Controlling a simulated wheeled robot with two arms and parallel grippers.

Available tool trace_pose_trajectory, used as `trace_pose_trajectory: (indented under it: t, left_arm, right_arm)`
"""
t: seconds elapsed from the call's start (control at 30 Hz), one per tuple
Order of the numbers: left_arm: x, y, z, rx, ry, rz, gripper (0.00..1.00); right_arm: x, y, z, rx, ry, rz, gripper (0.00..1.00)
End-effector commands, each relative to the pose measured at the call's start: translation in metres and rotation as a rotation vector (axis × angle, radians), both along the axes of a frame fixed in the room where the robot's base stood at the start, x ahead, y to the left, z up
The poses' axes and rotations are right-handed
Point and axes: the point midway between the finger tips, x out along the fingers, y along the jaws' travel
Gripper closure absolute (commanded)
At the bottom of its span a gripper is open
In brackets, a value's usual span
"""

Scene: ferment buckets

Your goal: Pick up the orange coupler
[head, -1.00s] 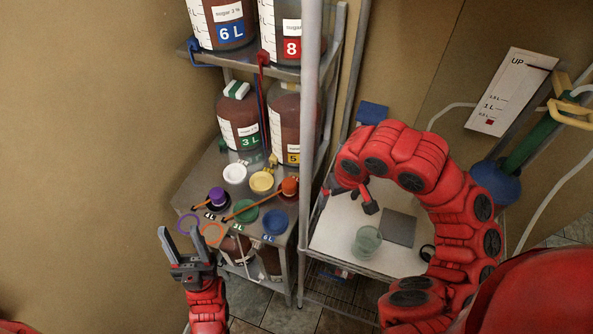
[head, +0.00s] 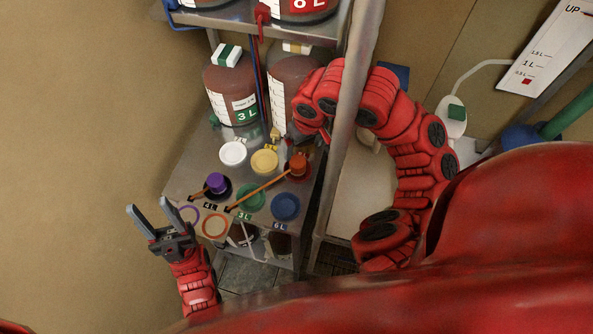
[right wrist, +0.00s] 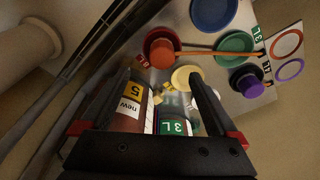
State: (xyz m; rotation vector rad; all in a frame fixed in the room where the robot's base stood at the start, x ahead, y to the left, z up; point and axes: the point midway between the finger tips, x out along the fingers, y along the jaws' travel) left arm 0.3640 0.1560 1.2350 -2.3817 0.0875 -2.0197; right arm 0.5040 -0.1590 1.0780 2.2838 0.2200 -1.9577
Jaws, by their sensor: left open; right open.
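The orange coupler (head: 298,164) stands on a red disc on the steel shelf, with a thin orange stick running left from it. In the right wrist view, the orange coupler (right wrist: 162,52) is beyond the fingertips, near the upper left finger and apart from it. My right gripper (right wrist: 162,76) is open with nothing between its fingers. My left gripper (head: 148,206) is open and empty, left of the shelf's front corner.
A purple coupler (head: 216,182) and white, yellow, green and blue discs share the shelf (head: 190,165). Purple and orange rings lie at its front left. Bottles, including the 3 L bottle (head: 230,85), stand behind. The metal post (head: 345,130) rises right of the coupler.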

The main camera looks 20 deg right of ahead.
Motion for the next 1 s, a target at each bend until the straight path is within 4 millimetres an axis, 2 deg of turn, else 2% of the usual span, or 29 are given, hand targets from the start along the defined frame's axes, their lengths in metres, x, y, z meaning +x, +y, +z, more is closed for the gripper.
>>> trace_pose_trajectory:
  t: [0.03, 0.13, 0.3, 0.47, 0.7, 0.83, 1.0]
  left_arm:
    - [0.000, 0.000, -0.020, 0.000, 0.000, 0.000, 0.50]
    - [0.000, 0.000, -0.011, 0.000, -0.001, 0.000, 0.50]
    - [0.000, 0.000, -0.013, 0.000, -0.001, 0.000, 0.50]
    - [0.000, 0.000, -0.013, 0.000, -0.001, 0.000, 0.50]
    - [0.000, 0.000, -0.016, 0.000, -0.001, 0.000, 0.50]
    - [0.000, 0.000, -0.016, 0.000, -0.001, 0.000, 0.50]
    - [0.000, 0.000, -0.016, 0.000, -0.001, 0.000, 0.50]
  right_arm:
    - [0.001, 0.001, -0.020, 0.001, 0.000, 0.001, 0.05]
    - [0.003, 0.002, -0.033, 0.004, 0.007, 0.002, 0.05]
    - [0.007, 0.002, -0.054, 0.001, 0.003, 0.000, 0.05]
    - [0.009, 0.004, -0.064, 0.003, 0.004, 0.000, 0.05]
    - [0.016, 0.008, -0.099, 0.003, 0.004, 0.001, 0.05]
    - [0.017, 0.008, -0.108, 0.001, 0.001, 0.000, 0.05]
    - [0.018, 0.008, -0.108, 0.000, 0.000, 0.000, 0.05]
